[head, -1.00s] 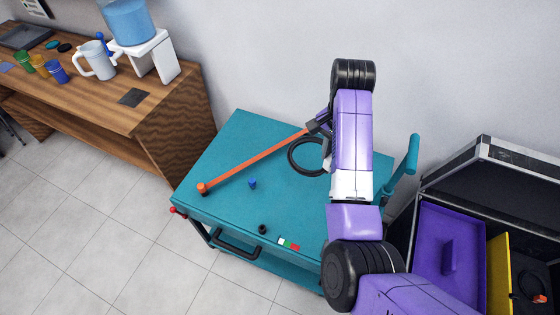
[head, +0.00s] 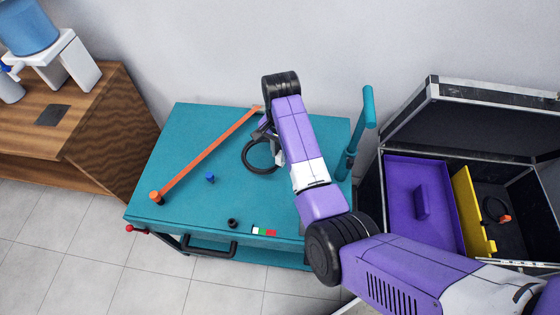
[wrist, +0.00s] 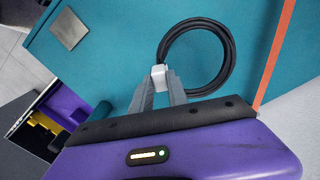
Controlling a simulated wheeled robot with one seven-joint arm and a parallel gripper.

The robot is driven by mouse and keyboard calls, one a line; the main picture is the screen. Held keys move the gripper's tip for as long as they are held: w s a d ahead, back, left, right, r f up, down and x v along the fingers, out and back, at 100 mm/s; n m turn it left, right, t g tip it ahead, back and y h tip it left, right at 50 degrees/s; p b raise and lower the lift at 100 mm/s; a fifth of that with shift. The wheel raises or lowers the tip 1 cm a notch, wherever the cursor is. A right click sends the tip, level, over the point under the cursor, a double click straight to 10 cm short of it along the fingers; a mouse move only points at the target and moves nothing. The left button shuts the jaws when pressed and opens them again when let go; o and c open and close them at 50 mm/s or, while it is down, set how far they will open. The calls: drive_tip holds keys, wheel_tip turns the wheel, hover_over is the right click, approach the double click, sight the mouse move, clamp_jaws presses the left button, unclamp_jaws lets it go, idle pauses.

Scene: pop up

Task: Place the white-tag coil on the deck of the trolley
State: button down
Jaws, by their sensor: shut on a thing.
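The white-tag coil is a black ring (head: 245,157) with a white tag (wrist: 158,76). My gripper (wrist: 160,84) is shut on the tag, and the ring extends beyond the fingertips in the wrist view. In the head view my wrist partly covers the coil and hides the tag. The coil is over the far middle part of the teal trolley deck (head: 265,200); I cannot tell whether it touches the deck or hangs just above it.
An orange strip (head: 207,152) crosses the deck left of the coil. A blue piece (head: 210,177) and a black piece (head: 232,222) stand nearer. The trolley's upright handle (head: 368,105) is at right. A wooden desk (head: 110,125) is left.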

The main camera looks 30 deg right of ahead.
drive_tip(key=shift+f, duration=2.6)
drive_tip(key=shift+f, duration=0.1)
drive_tip(key=c, duration=1.3)
unclamp_jaws()
drive_tip(key=shift+f, duration=0.1)
